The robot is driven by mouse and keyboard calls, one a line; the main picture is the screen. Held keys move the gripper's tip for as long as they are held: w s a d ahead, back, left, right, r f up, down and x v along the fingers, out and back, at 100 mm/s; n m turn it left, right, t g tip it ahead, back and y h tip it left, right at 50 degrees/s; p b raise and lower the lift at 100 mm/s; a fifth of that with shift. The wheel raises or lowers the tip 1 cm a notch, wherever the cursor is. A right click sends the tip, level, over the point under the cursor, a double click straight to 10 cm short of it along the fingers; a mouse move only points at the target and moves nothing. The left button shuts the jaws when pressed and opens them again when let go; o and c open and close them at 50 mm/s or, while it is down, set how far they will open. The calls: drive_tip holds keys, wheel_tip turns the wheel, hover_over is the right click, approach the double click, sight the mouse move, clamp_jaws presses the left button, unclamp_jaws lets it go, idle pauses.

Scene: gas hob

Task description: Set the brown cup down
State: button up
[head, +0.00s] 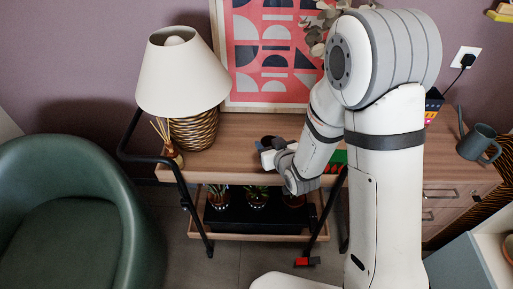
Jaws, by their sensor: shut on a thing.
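My gripper (268,151) is over the wooden top of the console trolley (232,128), right of the lamp. It is shut on a small dark thing, which I take to be the brown cup (267,141). Only a little of the cup shows, and my gripper and arm hide the rest. I cannot tell whether the cup touches the wooden top or is held just above it.
A lamp (182,72) with a woven base and a reed diffuser (168,145) stand at the left of the top. A framed red print (268,50) leans behind. A green armchair (75,215) is at left. A grey watering can (480,143) stands at right.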

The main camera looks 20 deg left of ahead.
drive_tip(key=shift+f, duration=1.35)
drive_tip(key=shift+f+b, duration=0.15)
drive_tip(key=shift+b, duration=0.15)
drive_tip(key=o, duration=1)
drive_tip(key=shift+c, duration=0.2)
